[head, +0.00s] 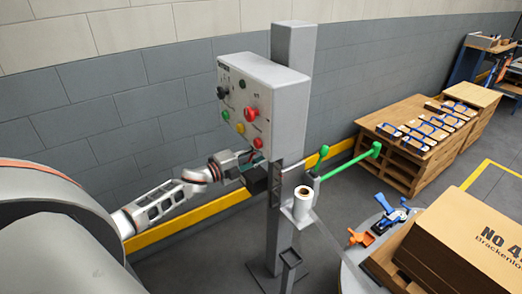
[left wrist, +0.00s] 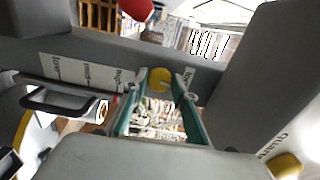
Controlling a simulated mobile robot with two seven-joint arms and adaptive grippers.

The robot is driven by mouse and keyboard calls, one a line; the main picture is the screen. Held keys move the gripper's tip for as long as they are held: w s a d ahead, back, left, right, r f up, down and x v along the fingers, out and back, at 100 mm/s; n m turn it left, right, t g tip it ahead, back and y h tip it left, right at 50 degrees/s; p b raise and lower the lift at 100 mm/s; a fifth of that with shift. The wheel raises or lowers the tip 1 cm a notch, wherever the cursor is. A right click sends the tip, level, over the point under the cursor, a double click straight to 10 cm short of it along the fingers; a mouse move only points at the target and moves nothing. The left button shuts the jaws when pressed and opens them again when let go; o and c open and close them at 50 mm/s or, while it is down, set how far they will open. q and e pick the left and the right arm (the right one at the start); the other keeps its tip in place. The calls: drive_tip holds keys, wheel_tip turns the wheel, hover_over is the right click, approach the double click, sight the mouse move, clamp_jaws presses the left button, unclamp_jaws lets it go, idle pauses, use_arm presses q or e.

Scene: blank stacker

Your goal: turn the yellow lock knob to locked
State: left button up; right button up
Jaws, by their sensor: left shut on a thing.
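The yellow lock knob (left wrist: 158,79) shows in the left wrist view, on a grey panel with white printed labels beside it. My left gripper (left wrist: 160,90) has its green-lined fingers on either side of this knob and is shut on it. In the head view my left gripper (head: 256,176) is just below the grey control box (head: 275,88) on its post, reached from the left. The knob's pointer and setting cannot be read, and the gripper hides that spot in the head view. My right gripper is in neither view.
The box carries a red knob (head: 251,114), a black knob (head: 222,92) and several coloured buttons. A white roll (head: 303,197) and a green-ended lever (head: 350,161) are right of the post. A cardboard box (head: 463,240) stands at lower right.

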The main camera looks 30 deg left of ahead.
use_arm(q)
drive_tip(key=shift+n+p, duration=0.5)
drive_tip(key=shift+n, duration=0.5)
drive_tip(key=o, duration=1.1)
drive_tip(key=v, duration=1.2)
